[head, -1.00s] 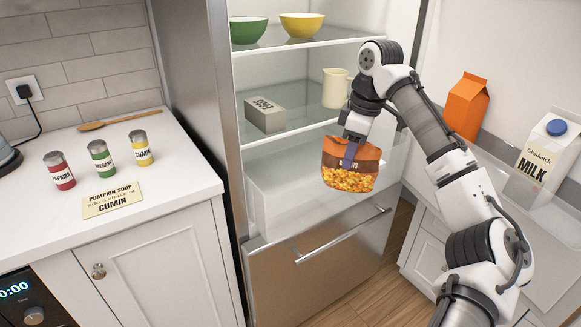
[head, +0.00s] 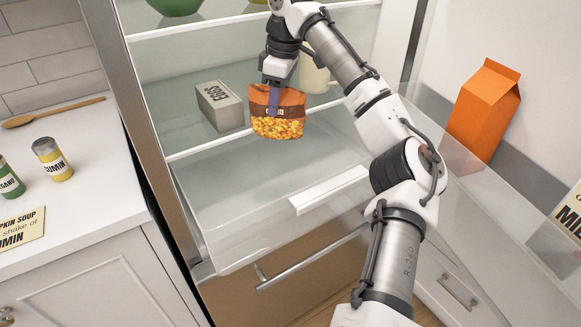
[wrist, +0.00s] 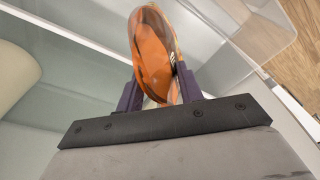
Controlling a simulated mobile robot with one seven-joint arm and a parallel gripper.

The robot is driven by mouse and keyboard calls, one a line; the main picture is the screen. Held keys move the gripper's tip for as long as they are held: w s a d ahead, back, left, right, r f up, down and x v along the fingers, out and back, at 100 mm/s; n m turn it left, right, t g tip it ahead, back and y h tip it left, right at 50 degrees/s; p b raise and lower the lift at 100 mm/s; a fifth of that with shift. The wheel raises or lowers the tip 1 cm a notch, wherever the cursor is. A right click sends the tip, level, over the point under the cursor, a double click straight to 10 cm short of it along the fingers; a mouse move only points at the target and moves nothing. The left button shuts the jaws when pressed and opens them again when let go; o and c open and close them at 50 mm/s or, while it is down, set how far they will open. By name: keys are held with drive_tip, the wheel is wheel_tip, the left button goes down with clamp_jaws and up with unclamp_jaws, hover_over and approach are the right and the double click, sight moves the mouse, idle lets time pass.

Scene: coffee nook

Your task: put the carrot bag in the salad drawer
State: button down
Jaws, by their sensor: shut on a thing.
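The carrot bag (head: 277,115) is an orange pouch with a brown band and a clear lower part full of orange pieces. My gripper (head: 274,102) is shut on its upper part and holds it upright, above the salad drawer as seen in the head view. The wrist view shows the bag (wrist: 154,52) edge-on between the two fingers of my gripper (wrist: 157,88). The salad drawer (head: 225,255) is a clear bin low in the fridge, with a white handle strip (head: 318,190) at its front; it looks empty. I cannot tell the bag's height above it.
A green bowl (head: 174,5) is above. An orange carton (head: 484,112) stands in the door at right. A counter with spice jars is at left.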

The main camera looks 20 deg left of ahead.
sight(284, 129)
drive_tip(key=shift+w+a+f, duration=0.1)
drive_tip(key=shift+a+f, duration=0.05)
drive_tip(key=shift+f, duration=0.05)
wheel_tip(284, 129, down, 19)
drive_tip(key=shift+f+p, duration=0.2)
drive_tip(key=shift+p, duration=0.15)
drive_tip(key=c, duration=0.9)
unclamp_jaws()
drive_tip(key=r, duration=0.4)
drive_tip(key=d+r, duration=0.1)
drive_tip(key=r, duration=0.3)
drive_tip(key=r+b, duration=0.1)
drive_tip(key=r, duration=0.3)
drive_tip(key=shift+d, duration=0.4)
